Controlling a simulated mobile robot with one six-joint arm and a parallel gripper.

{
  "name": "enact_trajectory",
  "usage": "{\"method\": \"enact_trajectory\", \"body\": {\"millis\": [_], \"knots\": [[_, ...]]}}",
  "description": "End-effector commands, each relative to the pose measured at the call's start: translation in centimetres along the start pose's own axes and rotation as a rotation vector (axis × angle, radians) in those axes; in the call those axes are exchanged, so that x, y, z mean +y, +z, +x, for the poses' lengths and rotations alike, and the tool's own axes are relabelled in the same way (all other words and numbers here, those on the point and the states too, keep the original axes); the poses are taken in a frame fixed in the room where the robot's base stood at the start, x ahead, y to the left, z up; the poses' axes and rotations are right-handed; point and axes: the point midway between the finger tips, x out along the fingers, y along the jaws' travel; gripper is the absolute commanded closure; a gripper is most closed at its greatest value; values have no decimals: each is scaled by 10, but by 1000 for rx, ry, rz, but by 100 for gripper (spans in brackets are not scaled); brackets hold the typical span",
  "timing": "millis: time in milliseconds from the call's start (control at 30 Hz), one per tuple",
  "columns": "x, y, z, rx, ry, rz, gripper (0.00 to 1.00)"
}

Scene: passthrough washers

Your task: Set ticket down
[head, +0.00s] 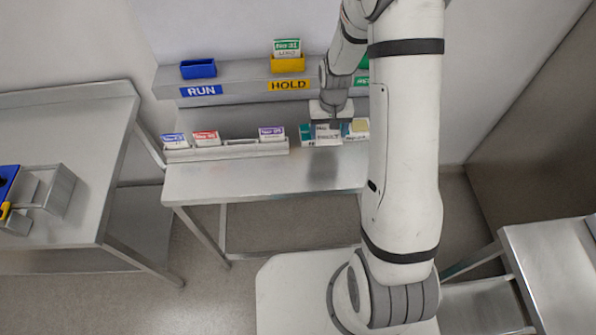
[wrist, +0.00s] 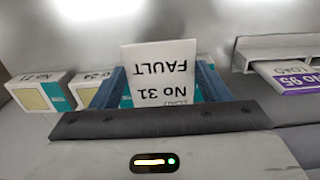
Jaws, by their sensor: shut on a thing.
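My gripper (head: 328,124) is shut on a white ticket (head: 327,134) and holds it over the back of the middle bench, right of the card rack. In the wrist view the ticket (wrist: 158,75) shows upside down and reads "No 31 FAULT". The two blue fingers stand at its sides, with teal showing behind and beside its lower part. I cannot tell whether the ticket touches anything below. A yellow bin (head: 288,65) on the shelf above the HOLD label holds a green-topped card, apparently also No 31.
A rack (head: 225,152) on the bench holds blue, red and purple cards. White-and-teal boxes (wrist: 40,92) stand beside my gripper. A blue bin (head: 198,69) sits above the RUN label. My arm hides the shelf's right part. The bench front (head: 250,180) is clear.

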Motion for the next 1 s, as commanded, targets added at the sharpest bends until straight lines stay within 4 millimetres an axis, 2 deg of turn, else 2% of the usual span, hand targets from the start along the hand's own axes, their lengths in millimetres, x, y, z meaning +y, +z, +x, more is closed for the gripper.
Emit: {"method": "enact_trajectory", "body": {"millis": [167, 500, 633, 733, 900, 1000], "knots": [[-3, 15, -4, 7, -1, 91, 55], [-7, 69, -26, 5, -3, 323, 55], [-8, 80, -30, 1, -2, 364, 55], [-8, 83, -20, -5, -1, 376, 55], [-8, 84, 10, -7, 0, 376, 55], [-8, 83, 20, -3, -1, 376, 55]]}}
